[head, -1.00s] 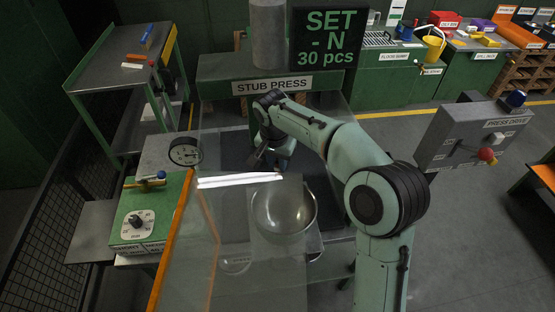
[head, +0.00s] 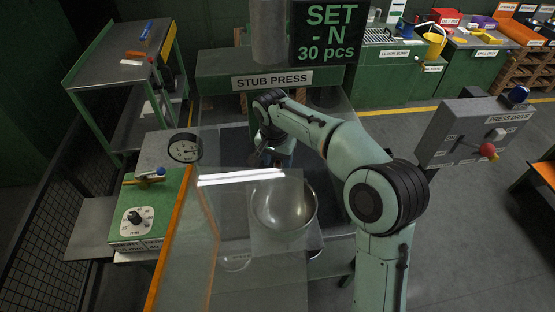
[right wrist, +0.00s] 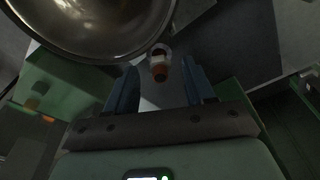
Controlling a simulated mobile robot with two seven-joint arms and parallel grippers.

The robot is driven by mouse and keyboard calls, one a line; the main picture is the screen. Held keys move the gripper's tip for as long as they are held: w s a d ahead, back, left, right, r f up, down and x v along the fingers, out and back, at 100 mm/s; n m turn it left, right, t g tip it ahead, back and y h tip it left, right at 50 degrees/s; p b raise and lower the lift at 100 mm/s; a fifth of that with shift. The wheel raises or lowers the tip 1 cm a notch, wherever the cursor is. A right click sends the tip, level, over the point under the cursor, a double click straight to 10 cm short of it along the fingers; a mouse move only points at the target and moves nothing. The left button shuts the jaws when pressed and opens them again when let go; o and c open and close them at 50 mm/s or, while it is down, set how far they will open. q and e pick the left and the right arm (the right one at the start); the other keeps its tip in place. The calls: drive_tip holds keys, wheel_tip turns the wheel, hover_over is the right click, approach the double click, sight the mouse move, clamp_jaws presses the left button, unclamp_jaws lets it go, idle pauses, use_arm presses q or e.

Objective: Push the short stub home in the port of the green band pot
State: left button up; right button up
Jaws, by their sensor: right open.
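A shiny metal pot (head: 284,208) sits behind a clear panel in front of the stub press in the head view. Its rim and bowl also fill the upper left of the right wrist view (right wrist: 95,25). No green band can be made out on it. A short piece with a pale collar and an orange-brown end (right wrist: 160,63), likely the stub, shows beside the pot's rim; how deep it sits cannot be told. My right gripper (head: 275,160) is at the pot's far side. Its blue fingers (right wrist: 160,87) are open, with the short piece showing in the gap between them. My left gripper is not in view.
The stub press (head: 225,78) stands behind my right arm. A clear panel with an orange edge (head: 178,245) stands front left. The press drive box (head: 470,132) is at right.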

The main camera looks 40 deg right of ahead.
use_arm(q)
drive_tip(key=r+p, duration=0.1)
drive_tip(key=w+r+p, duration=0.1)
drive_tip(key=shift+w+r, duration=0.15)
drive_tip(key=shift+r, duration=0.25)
use_arm(e)
wheel_tip(320, 180, up, 13)
drive_tip(key=a, duration=0.1)
drive_tip(key=shift+s+a, duration=0.35)
drive_tip(key=shift+s, duration=0.1)
